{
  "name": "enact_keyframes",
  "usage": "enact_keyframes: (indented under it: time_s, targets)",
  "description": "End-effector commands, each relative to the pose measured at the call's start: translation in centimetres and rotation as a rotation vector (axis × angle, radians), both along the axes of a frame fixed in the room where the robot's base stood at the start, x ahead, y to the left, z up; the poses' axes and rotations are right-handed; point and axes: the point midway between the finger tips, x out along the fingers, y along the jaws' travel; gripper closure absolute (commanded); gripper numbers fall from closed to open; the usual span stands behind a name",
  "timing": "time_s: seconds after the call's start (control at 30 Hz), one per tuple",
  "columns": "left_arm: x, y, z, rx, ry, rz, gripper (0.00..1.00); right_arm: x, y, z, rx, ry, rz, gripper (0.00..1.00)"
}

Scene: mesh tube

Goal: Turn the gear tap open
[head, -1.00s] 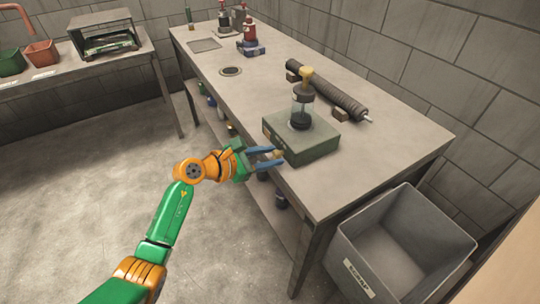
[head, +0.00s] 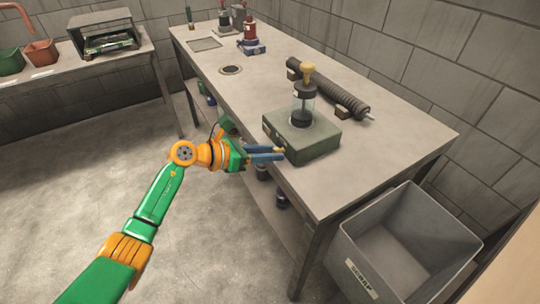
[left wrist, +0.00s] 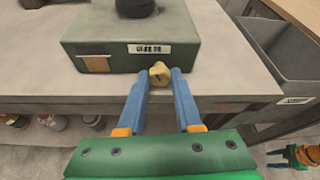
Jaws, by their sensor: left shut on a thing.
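The gear tap (left wrist: 159,75) is a small brass-coloured knob on the front face of a green box (head: 312,143), which stands at the table's front edge. A glass cylinder with a dark base and a yellow top (head: 304,95) stands upright on the box. My left gripper (head: 282,154) reaches in from the left at the box's front. In the left wrist view its two blue fingers (left wrist: 160,82) are shut on the tap, one on each side. In the head view the fingers hide most of the tap.
The box stands on a long grey workbench (head: 385,147). A dark ribbed roller (head: 335,92) lies behind it. A grey bin (head: 400,240) stands on the floor at the bench's right end. Red and blue items (head: 250,38) sit farther back. The floor at left is clear.

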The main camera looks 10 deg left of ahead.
Motion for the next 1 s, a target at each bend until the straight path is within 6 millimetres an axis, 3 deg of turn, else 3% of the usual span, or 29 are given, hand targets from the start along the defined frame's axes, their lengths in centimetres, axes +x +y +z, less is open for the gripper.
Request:
enact_keyframes:
  time_s: [0.4,0.97,1.0]
  targets:
    - [0.1,0.1,-0.2,-0.113,0.157,0.000,1.00,0.0,0.0,-1.8,0.000,0.000,0.000,0.50]
    - [0.1,0.1,-0.1,-0.132,0.183,0.000,1.00,0.0,0.0,-2.0,0.000,0.000,-0.001,0.50]
    - [0.1,0.1,-0.1,-0.132,0.183,0.000,0.58,0.0,0.0,-2.0,0.000,0.000,-0.001,0.50]
